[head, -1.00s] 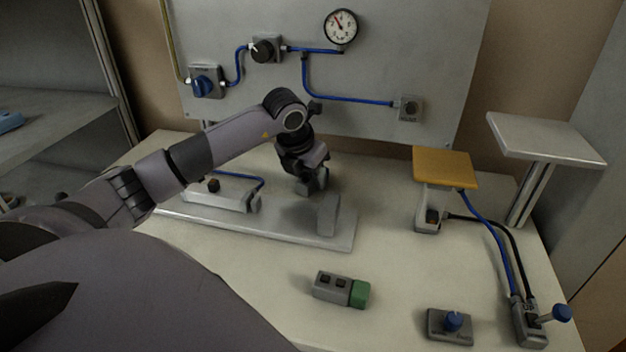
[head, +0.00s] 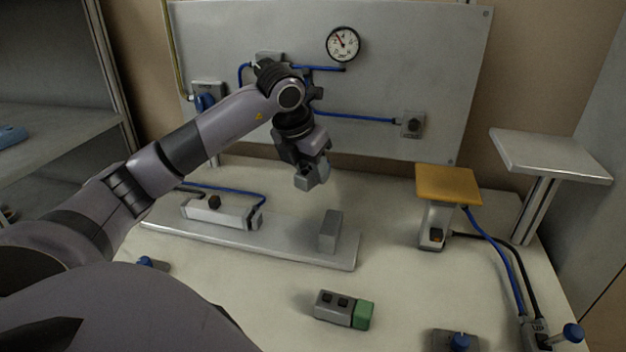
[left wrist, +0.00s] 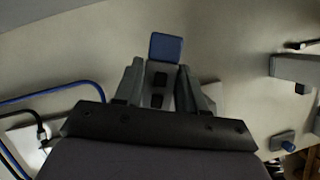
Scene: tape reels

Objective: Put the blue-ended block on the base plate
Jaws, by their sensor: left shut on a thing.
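My left gripper (head: 318,165) is shut on a grey block (left wrist: 158,88) with a blue end (left wrist: 166,47) and two dark buttons. In the left wrist view the block lies between the two fingers, its blue end sticking out beyond them. In the head view the held block (head: 311,179) shows only as a small grey part under the fingers, its blue end hidden. It hangs in the air above and behind the base plate (head: 285,245), a long pale plate. A cylinder unit (head: 225,214) sits on its left part and an upright grey stop (head: 330,231) near its right end.
A green-ended block (head: 343,308) lies in front of the plate. A yellow-topped stand (head: 448,184) and a grey raised platform (head: 550,157) stand at right. A wall panel (head: 380,90) with gauge and blue hoses rises behind. Blue-knobbed valves (head: 459,341) are at the front right.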

